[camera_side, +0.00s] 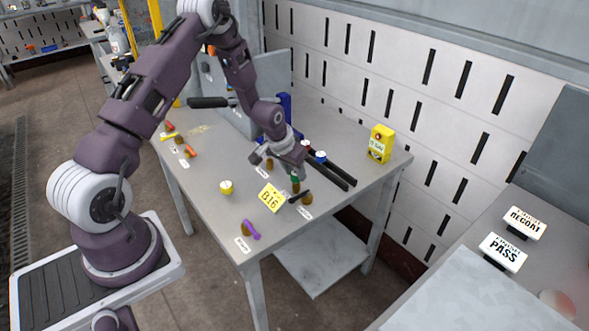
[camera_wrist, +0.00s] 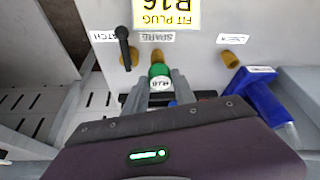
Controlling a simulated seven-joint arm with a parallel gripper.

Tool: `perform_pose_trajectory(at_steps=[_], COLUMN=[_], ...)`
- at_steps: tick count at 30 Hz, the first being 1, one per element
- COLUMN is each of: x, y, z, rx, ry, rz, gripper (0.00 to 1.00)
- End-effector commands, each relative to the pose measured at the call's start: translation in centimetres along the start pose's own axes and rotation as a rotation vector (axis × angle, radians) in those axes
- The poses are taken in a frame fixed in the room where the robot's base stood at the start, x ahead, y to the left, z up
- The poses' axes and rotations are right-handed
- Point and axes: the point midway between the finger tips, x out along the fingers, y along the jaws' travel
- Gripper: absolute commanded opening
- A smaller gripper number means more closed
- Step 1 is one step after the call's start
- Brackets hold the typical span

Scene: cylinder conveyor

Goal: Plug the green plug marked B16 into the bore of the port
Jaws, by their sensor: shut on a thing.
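My gripper (camera_wrist: 158,95) is shut on the green plug (camera_wrist: 160,72), which has a pale labelled band too small to read surely. The plug also shows below the fingers in the side view (camera_side: 295,182). Just beyond the plug's tip in the wrist view is a brown port (camera_wrist: 157,56) by a label reading SPARE. Whether the tip touches or enters it I cannot tell. A yellow card (camera_side: 271,198) reads B16.
Two black rails (camera_side: 328,170) lie right of my gripper, with red- and blue-capped cylinders (camera_side: 320,157) near them. A blue stand (camera_wrist: 255,98) is close on the right in the wrist view. A purple plug (camera_side: 251,230), yellow cylinder (camera_side: 226,187) and yellow box (camera_side: 381,143) stand on the table.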

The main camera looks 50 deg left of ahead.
Motion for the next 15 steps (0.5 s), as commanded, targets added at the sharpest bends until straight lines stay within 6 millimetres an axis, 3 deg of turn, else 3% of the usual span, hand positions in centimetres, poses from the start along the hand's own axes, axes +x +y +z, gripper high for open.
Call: perform_pose_trajectory(at_steps=[15], x=[1.2], y=[0.0], z=[0.5], rx=[0.000], ry=[-0.001], rz=[0.000], gripper=[0.00])
